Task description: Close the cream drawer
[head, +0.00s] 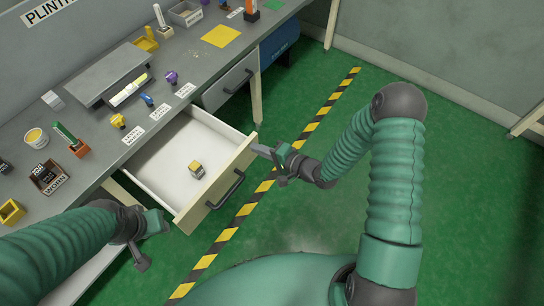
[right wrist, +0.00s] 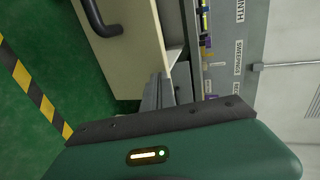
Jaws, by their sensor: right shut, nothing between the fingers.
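The cream drawer (head: 223,181) is pulled out from under the grey bench, with its dark bar handle (head: 227,190) facing the floor aisle. A small grey and yellow block (head: 196,169) lies inside it. My right gripper (head: 260,150) is shut and empty, its tips at the far end of the drawer's front panel; whether they touch it is unclear. In the right wrist view the cream front (right wrist: 130,55) and handle (right wrist: 98,20) show beside the shut fingers (right wrist: 158,92). My left gripper (head: 150,232) is low beside the drawer's near side; its fingers do not show clearly.
The bench top (head: 190,62) carries several small knobs, labels, blocks and bins. A closed grey drawer (head: 229,83) and a blue unit (head: 279,43) are farther along the bench. Yellow-black tape (head: 308,131) crosses the open green floor.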

